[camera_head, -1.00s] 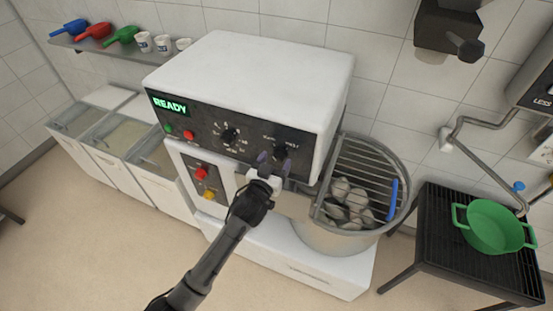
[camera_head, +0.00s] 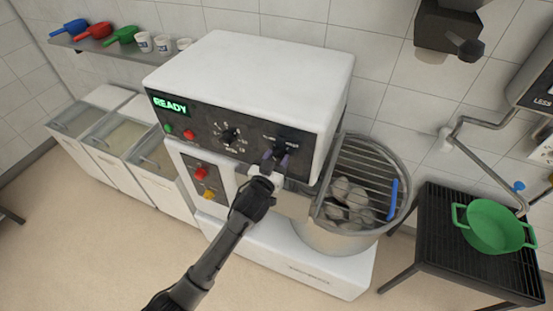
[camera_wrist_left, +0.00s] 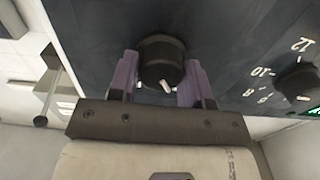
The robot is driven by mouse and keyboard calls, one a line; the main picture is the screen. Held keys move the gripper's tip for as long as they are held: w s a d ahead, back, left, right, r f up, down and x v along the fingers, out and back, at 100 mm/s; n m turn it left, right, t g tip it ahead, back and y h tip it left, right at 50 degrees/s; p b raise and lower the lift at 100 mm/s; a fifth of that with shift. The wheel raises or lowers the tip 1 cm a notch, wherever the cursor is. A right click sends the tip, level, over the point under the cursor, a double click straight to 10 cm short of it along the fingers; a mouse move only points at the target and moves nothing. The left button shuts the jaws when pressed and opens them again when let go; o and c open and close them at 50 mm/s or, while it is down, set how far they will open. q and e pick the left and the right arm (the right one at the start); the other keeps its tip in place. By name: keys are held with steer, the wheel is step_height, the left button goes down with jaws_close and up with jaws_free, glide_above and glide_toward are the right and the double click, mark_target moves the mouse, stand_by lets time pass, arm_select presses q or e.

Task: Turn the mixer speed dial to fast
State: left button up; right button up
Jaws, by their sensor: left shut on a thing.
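The mixer (camera_head: 250,75) is a white machine with a dark control panel. The black speed dial (camera_head: 281,152) is on the right part of the panel. In the left wrist view the dial (camera_wrist_left: 161,62) sits between the two purple fingers, with a white mark at its lower edge. My left gripper (camera_head: 275,160) is at the panel and shut on the dial; it also shows in the left wrist view (camera_wrist_left: 160,78). The lettering by the dial is too small to read. My right gripper does not show.
A second dial, the numbered one (camera_head: 230,136), is left of the speed dial. Red button (camera_head: 201,173) and yellow button (camera_head: 209,194) are below. The guarded mixing bowl (camera_head: 345,235) is close on the right. A green pot (camera_head: 493,228) stands on a dark stand.

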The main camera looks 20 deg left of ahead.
arm_select(q)
steer(key=shift+c, duration=0.2)
steer(key=shift+m, duration=0.4)
steer(key=shift+r+m+p, duration=0.1)
steer(key=shift+m+p, duration=0.45)
steer(key=shift+m, duration=0.05)
steer(key=m+p, duration=0.1)
steer(key=m, duration=0.3)
steer(key=shift+d+p, duration=0.1)
steer(key=shift+p, duration=0.2)
steer(key=m+p, duration=0.1)
steer(key=m, duration=0.3)
steer(key=shift+d+f+m+p, duration=0.1)
steer(key=shift+m+p, duration=0.1)
steer(key=shift+m, duration=0.75)
steer(key=shift+f+m+p, duration=0.1)
steer(key=shift+m+p, duration=0.05)
steer(key=shift+m, duration=0.8)
